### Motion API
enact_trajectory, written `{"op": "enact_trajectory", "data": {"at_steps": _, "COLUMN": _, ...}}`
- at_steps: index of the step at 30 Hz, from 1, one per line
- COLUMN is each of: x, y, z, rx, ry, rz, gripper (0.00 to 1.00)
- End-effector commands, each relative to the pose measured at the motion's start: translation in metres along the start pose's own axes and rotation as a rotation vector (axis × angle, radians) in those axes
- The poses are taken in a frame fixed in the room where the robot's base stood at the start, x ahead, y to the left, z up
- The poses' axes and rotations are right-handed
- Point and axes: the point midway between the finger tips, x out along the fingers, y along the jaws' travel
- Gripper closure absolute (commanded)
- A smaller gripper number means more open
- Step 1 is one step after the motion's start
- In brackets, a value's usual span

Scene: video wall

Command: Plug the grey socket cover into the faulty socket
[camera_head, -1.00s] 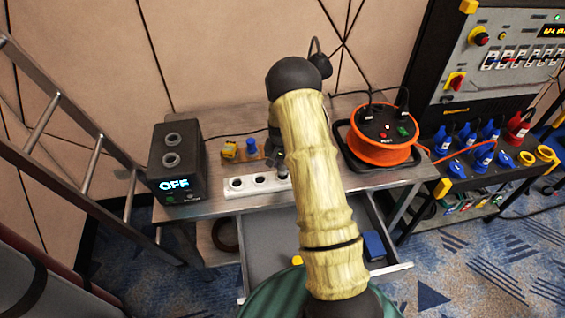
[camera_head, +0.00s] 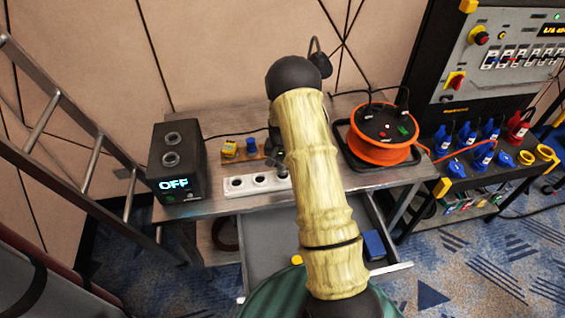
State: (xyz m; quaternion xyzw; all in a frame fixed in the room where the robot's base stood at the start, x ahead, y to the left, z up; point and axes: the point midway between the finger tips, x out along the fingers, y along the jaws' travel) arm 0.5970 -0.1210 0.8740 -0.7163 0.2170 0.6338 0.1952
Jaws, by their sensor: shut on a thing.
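The white socket strip (camera_head: 248,187) lies along the front of the metal bench, with dark round sockets in its top. My gripper (camera_head: 276,160) is just above and behind the strip's right end and is largely hidden by my own arm. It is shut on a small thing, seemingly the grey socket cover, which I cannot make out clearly. I cannot tell whether that thing touches a socket. The strip's left and middle sockets look open. I cannot tell from this view which socket is faulty.
A black box (camera_head: 178,160) reading OFF stands at the bench's left. A small holder with a yellow and a blue piece (camera_head: 252,145) is behind the strip. An orange cable reel (camera_head: 383,150) stands right. An open drawer (camera_head: 275,240) juts out below.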

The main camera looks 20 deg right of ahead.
Motion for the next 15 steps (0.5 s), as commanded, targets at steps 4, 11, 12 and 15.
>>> {"op": "enact_trajectory", "data": {"at_steps": 4, "x": 0.0023, "y": 0.0000, "z": 0.0002, "rx": 0.000, "ry": 0.000, "rz": 0.000, "gripper": 0.95}}
{"op": "enact_trajectory", "data": {"at_steps": 11, "x": 0.0040, "y": 0.0000, "z": 0.0004, "rx": 0.000, "ry": 0.000, "rz": 0.000, "gripper": 0.95}}
{"op": "enact_trajectory", "data": {"at_steps": 12, "x": 0.0040, "y": 0.0000, "z": 0.0004, "rx": 0.000, "ry": 0.000, "rz": 0.000, "gripper": 0.95}}
{"op": "enact_trajectory", "data": {"at_steps": 15, "x": 0.0039, "y": 0.0000, "z": 0.0003, "rx": 0.000, "ry": 0.000, "rz": 0.000, "gripper": 0.95}}
